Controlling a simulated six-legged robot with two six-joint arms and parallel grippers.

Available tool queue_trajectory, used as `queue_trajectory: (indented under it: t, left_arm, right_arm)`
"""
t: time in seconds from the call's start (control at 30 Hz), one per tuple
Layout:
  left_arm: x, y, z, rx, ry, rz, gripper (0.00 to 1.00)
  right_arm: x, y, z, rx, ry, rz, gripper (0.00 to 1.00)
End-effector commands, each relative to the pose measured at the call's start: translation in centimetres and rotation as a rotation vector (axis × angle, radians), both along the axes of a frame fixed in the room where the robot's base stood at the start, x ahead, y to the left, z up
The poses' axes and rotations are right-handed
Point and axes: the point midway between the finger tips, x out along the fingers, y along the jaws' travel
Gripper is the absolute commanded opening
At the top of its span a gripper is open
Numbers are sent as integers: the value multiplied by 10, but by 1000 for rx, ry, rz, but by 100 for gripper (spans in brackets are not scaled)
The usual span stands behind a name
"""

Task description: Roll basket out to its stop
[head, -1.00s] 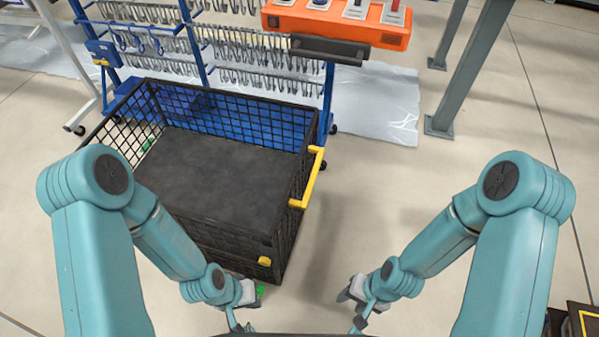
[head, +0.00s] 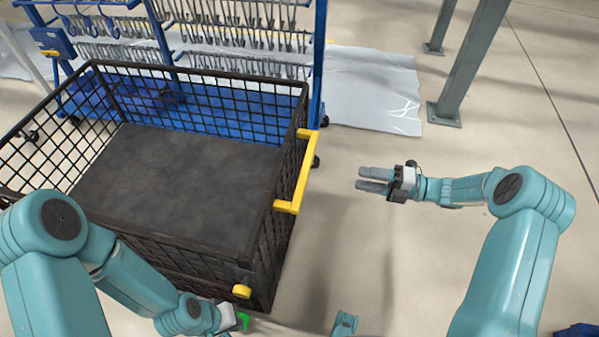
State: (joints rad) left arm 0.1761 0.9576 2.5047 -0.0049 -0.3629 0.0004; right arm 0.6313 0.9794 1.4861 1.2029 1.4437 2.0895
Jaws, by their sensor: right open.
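The basket (head: 271,250) is a large black wire-mesh cart with a dark flat floor, standing at left centre. A yellow handle (head: 307,165) is fixed upright along its right end, and a yellow knob (head: 242,291) sits low at its near right corner. My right gripper (head: 361,180) is open and empty, to the right of the yellow handle and apart from it, fingers pointing left towards it. My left gripper (head: 238,320) is low at the bottom edge, near the basket's front corner; its fingers are mostly hidden or cut off.
A blue rack (head: 318,70) with rows of metal hooks stands behind the basket. A grey post (head: 470,65) stands on the floor at upper right, by a pale sheet (head: 375,90). A small green thing (head: 244,321) shows by my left gripper.

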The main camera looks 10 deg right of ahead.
Motion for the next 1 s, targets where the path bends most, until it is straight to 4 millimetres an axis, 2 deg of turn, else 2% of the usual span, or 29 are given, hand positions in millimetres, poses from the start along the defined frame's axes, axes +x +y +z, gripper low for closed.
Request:
queue_trajectory:
  t: [0.17,0.5,0.7,0.83,1.0]
  left_arm:
    - [0,0,-5,0,0,0,0]
    - [3,3,-25,2,-5,11,0]
    - [5,5,-34,4,-9,20,0]
    - [6,6,-36,4,-11,24,0]
    - [7,6,-37,5,-11,26,0]
  right_arm:
    - [3,17,2,14,4,-2,47]
    - [32,94,-1,9,3,1,47]
    - [48,131,0,8,2,2,47]
    - [56,145,1,8,2,2,47]
    - [60,151,2,9,3,-1,47]
